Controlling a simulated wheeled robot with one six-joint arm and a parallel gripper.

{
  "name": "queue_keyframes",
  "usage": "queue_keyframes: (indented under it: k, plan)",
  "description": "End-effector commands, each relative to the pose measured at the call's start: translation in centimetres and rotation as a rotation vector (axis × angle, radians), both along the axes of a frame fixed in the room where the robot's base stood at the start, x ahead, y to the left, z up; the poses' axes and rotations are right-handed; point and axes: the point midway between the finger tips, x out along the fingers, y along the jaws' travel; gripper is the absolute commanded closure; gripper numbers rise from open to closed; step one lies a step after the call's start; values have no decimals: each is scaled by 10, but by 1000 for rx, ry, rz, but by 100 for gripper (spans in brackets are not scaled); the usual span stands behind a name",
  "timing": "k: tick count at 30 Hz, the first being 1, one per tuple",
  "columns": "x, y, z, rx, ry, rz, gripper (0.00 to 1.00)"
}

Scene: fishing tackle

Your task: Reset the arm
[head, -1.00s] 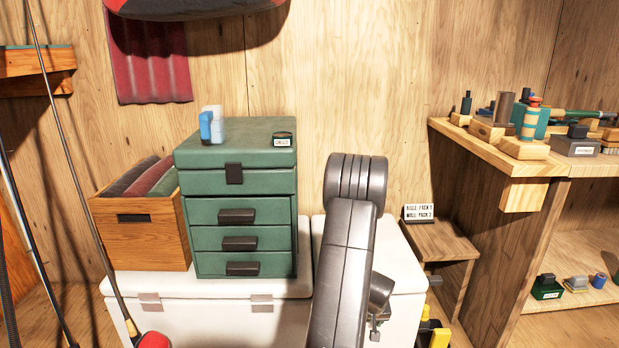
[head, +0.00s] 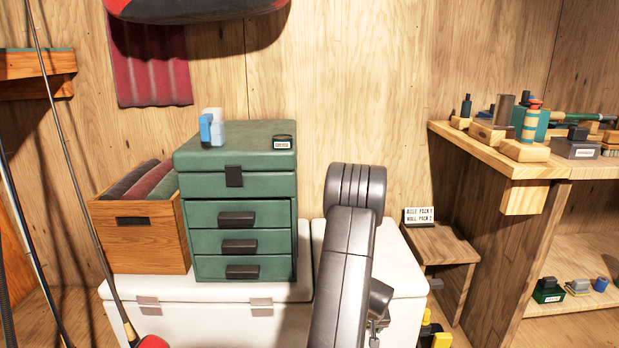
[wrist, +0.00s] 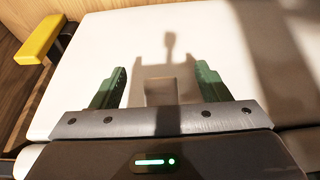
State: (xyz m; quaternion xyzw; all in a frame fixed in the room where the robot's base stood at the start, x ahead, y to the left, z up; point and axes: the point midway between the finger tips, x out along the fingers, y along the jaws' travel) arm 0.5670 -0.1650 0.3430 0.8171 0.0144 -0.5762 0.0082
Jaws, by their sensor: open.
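My gripper (wrist: 160,88) is open and empty in the wrist view. Its two green fingers stand apart, with the white lid of a cooler (wrist: 75,65) behind them and the gripper's shadow on that lid. In the head view my grey arm rises in front of the white cooler (head: 215,312). My gripper's fingers cannot be made out there.
A green drawer box (head: 245,190) stands on the cooler beside a wooden crate (head: 140,240) of rolled cloths. A small wooden stand (head: 440,245) with a sign and a workbench (head: 540,165) with tackle are at the right. Fishing rods (head: 75,170) lean at the left.

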Motion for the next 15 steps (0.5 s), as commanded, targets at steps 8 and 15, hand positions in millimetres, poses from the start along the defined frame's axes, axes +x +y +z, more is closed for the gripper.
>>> queue_keyframes:
  k: [8,15]
  plan:
    - [10,0,-18,-3,-8,1,31]
    - [8,0,-11,-2,-5,1,31]
